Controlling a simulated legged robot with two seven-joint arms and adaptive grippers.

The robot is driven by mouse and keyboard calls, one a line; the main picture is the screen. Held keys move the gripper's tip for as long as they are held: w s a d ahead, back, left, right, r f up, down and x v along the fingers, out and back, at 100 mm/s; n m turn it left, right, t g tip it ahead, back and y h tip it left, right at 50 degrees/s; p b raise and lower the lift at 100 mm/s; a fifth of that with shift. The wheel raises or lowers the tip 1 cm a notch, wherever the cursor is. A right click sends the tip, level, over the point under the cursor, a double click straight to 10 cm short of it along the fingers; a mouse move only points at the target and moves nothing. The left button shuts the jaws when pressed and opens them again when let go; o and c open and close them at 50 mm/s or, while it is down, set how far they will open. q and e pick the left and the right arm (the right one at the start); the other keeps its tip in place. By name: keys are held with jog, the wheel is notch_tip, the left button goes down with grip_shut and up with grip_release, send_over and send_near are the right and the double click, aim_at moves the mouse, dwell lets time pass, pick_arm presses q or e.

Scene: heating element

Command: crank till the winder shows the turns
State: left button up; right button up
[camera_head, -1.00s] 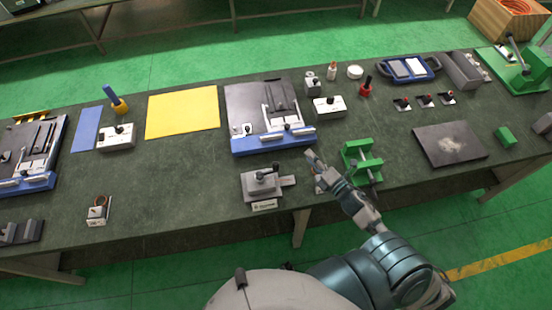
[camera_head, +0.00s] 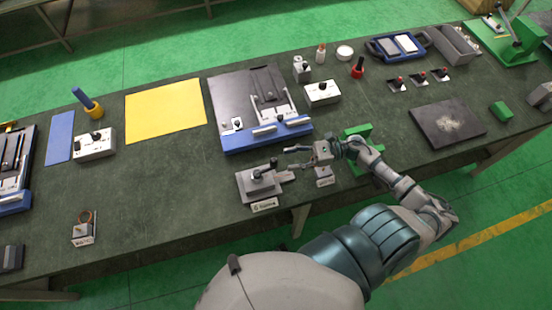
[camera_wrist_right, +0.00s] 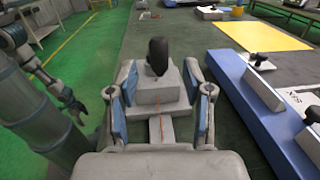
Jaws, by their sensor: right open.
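A grey device with a black-knobbed handle (camera_head: 258,174) sits near the table's front edge, with a white label at its front. It also shows in the right wrist view (camera_wrist_right: 158,92), its black knob upright ahead of my fingers. I cannot read a turns display on it. My right gripper (camera_head: 290,158) is open and empty, just right of this device and pointing left. In the right wrist view its fingers (camera_wrist_right: 160,78) flank the device in the picture, without visible contact. My left gripper (camera_wrist_right: 72,104) appears small at the left of the wrist view; its jaws are unclear.
A green stand (camera_head: 357,133) is partly hidden behind my right wrist. A small labelled block (camera_head: 325,177) lies below my gripper. A blue-edged fixture (camera_head: 268,138) stands behind the device.

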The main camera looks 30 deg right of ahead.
aim_at(274, 163)
jog(key=x, duration=0.3)
jog(key=p+x, duration=0.1)
jog(key=x, duration=0.3)
jog(key=shift+s+r, duration=0.15)
jog(key=shift+s, duration=0.1)
jog(key=shift+w+d+f, duration=0.1)
jog(key=shift+d+f, duration=0.15)
jog(key=shift+d, duration=0.45)
jog(key=shift+c, duration=1.4)
jog(key=shift+a, duration=0.1)
jog(key=c, duration=0.4)
jog(key=shift+a, duration=0.15)
grip_shut()
pick_arm(q)
jog(key=shift+w+a+r, duration=0.4)
jog(key=shift+a+r, duration=0.35)
jog(key=shift+a, duration=0.1)
pick_arm(e)
jog(key=shift+a, duration=0.15)
